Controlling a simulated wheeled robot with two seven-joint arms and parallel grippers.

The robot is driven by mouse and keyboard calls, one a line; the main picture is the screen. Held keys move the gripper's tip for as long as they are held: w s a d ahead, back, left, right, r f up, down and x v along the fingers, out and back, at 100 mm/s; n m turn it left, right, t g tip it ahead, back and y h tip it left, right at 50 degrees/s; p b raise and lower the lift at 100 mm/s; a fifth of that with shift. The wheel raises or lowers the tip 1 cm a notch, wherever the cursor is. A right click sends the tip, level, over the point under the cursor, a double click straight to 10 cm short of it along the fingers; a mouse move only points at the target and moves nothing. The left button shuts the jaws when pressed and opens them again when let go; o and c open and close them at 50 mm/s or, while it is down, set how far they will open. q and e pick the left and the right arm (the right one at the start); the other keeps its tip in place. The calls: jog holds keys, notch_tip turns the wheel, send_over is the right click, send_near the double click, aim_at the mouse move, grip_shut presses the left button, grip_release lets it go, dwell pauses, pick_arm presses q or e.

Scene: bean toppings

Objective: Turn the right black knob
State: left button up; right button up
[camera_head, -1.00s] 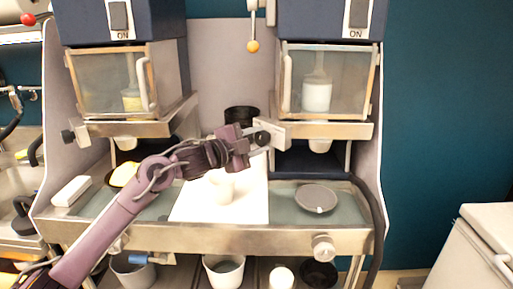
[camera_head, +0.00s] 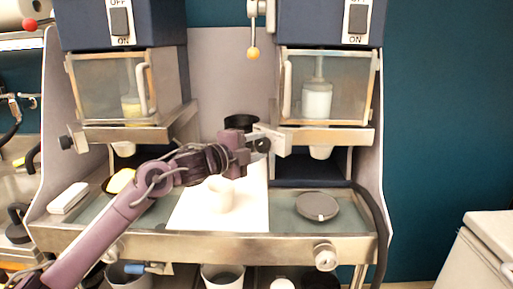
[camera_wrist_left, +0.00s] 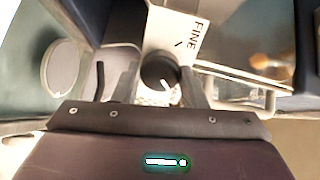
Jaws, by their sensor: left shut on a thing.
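The right black knob (camera_head: 262,145) sits on the left end of the metal ledge under the right machine. My left gripper (camera_head: 256,141) reaches it from the left in the head view. In the left wrist view the knob (camera_wrist_left: 159,72), with a white pointer mark, lies between the two fingers of my left gripper (camera_wrist_left: 158,84), which is shut on it. A white plate with the word FINE (camera_wrist_left: 180,32) is behind the knob. My right gripper is not in view.
The right machine's clear chamber (camera_head: 330,84) is just above and right of the gripper. A lever with a yellow ball (camera_head: 253,54) hangs above. A white cup (camera_head: 221,194) and a grey round lid (camera_head: 317,206) stand on the counter below.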

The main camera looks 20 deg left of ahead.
pick_arm(q)
jog(key=o, duration=1)
jog(key=shift+c, duration=0.2)
jog(key=shift+s+a+f+b, duration=0.1)
jog(key=shift+s+a+b, duration=0.2)
jog(key=shift+s, duration=0.15)
jog(key=b+v, duration=0.2)
jog(key=v, duration=0.4)
jog(key=shift+s, duration=0.4)
jog(key=shift+a, duration=0.15)
